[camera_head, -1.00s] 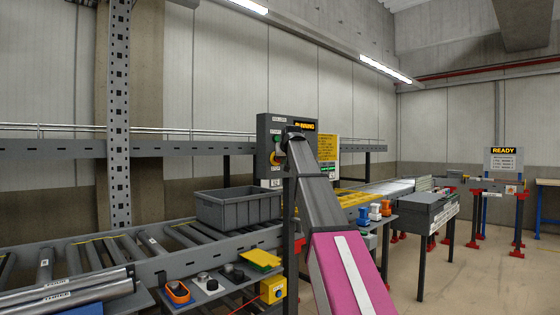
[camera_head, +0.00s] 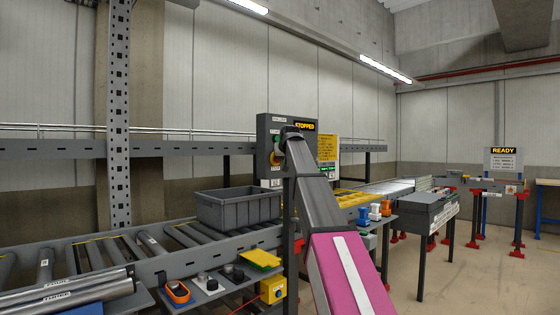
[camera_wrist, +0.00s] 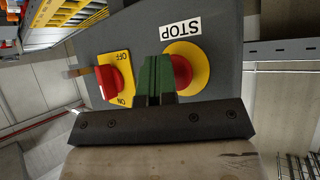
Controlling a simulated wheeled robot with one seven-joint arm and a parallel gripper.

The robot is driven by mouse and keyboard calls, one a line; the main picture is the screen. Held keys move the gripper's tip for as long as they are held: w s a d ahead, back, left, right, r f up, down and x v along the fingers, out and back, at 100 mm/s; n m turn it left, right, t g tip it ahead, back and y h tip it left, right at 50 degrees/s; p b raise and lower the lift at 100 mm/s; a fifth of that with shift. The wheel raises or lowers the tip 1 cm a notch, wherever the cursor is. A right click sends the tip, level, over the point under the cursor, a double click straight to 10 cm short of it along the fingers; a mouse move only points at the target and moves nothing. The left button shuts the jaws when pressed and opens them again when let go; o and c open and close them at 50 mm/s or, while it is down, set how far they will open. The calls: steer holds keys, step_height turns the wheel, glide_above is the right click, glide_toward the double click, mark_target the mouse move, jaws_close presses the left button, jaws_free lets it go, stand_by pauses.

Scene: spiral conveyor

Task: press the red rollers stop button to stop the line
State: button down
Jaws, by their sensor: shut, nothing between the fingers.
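The red stop button (camera_wrist: 181,73) sits on a round yellow base beside an upside-down STOP label in the wrist view. It also shows at the lower left of the grey control box (camera_head: 266,133) in the head view, partly behind my arm. My gripper (camera_wrist: 155,60) is shut and empty, its green fingers in front of the button's side. They overlap the button's edge in the picture; I cannot tell whether they touch it. The control box's display (camera_head: 304,126) reads STOPPED.
A red ON/OFF switch (camera_wrist: 110,82) on a yellow plate is close beside my fingers. A grey tote (camera_head: 238,208) sits on the roller conveyor (camera_head: 190,262). A small table (camera_head: 200,296) with loose parts stands in front. A READY sign (camera_head: 503,151) is far right.

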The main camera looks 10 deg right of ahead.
steer(key=shift+s, duration=0.1)
steer(key=shift+s+d, duration=0.5)
steer(key=shift+s, duration=0.2)
steer(key=s+d, duration=0.1)
steer(key=s, duration=0.1)
steer(key=s+d, duration=0.2)
stand_by(0.6)
steer(key=shift+f, duration=0.1)
stand_by(0.5)
